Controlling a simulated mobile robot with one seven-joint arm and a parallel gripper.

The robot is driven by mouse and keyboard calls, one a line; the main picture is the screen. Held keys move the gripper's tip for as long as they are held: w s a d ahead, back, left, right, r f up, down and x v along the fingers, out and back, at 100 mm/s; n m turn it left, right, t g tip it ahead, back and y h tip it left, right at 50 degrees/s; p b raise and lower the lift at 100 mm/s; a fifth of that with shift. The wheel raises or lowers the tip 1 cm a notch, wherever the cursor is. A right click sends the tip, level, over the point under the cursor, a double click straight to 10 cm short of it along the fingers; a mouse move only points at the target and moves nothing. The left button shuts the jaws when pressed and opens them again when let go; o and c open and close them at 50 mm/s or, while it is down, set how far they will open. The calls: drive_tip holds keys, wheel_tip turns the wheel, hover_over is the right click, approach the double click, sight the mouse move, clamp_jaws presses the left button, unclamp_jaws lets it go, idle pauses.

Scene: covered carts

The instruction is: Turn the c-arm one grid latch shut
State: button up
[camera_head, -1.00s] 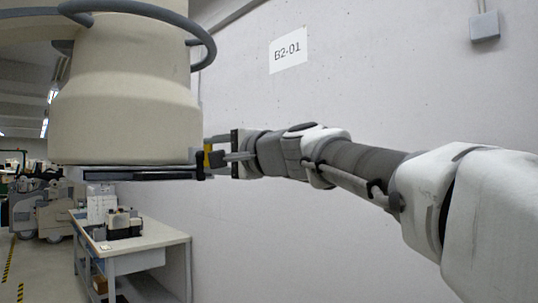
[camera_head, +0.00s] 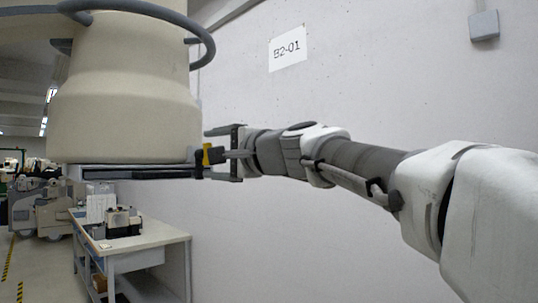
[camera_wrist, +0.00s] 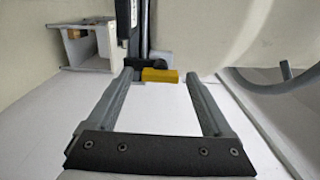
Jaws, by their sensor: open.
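The c-arm's large beige housing (camera_head: 125,115) fills the left of the head view, with a thin dark flat grid tray (camera_head: 130,173) under it. The latch, with a yellow part (camera_head: 207,155) and a black part, sits at the tray's right end. In the wrist view the yellow part (camera_wrist: 160,75) points right from a black pivot. My gripper (camera_head: 210,155) is open, its fingers one above the other in the head view. In the wrist view my gripper (camera_wrist: 160,76) has a fingertip on either side of the yellow part. The left fingertip is close to the black pivot; contact cannot be told.
A pale wall with a sign (camera_head: 288,49) stands behind my arm. A workbench (camera_head: 150,242) with a small device stands below the housing. A grey curved rail (camera_head: 200,30) runs around the upper housing. Free space lies below my gripper.

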drive_tip(key=b+v, duration=0.3)
drive_tip(key=v, duration=1.4)
drive_tip(key=shift+d, duration=0.2)
drive_tip(key=shift+s, duration=0.1)
